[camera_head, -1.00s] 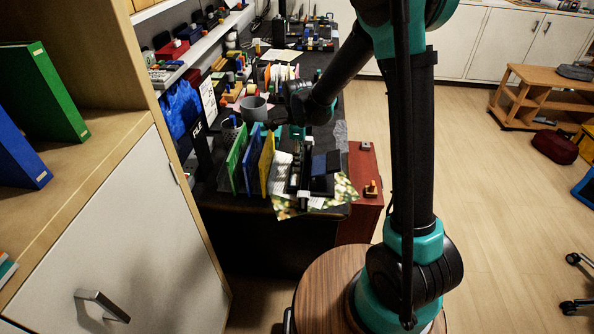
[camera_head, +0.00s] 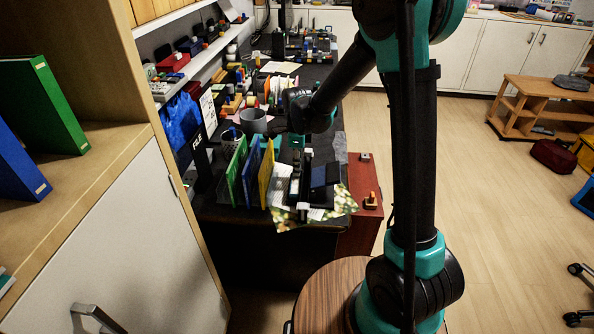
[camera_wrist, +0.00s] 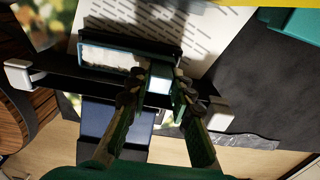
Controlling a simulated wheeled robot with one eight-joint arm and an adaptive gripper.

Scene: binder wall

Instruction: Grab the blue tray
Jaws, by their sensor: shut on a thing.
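A narrow tray with a blue rim and pale inside (camera_wrist: 105,58) lies by a black bar in the wrist view. My gripper (camera_wrist: 163,88) is shut on its near part, with one finger on each side and a pale-blue piece showing between them. In the head view my gripper (camera_head: 298,150) is at the near end of the dark desk, beside upright folders; its fingertips and the held tray are mostly hidden there. A flat dark-blue panel (camera_head: 325,173) lies just right of it, and this panel (camera_wrist: 113,128) is left of my fingers in the wrist view.
Green, blue and yellow folders (camera_head: 250,172) stand close on the left. A patterned sheet (camera_head: 340,203) overhangs the near desk edge. A red-brown cabinet (camera_head: 362,205) stands right of the desk. Open floor (camera_head: 470,200) lies farther right.

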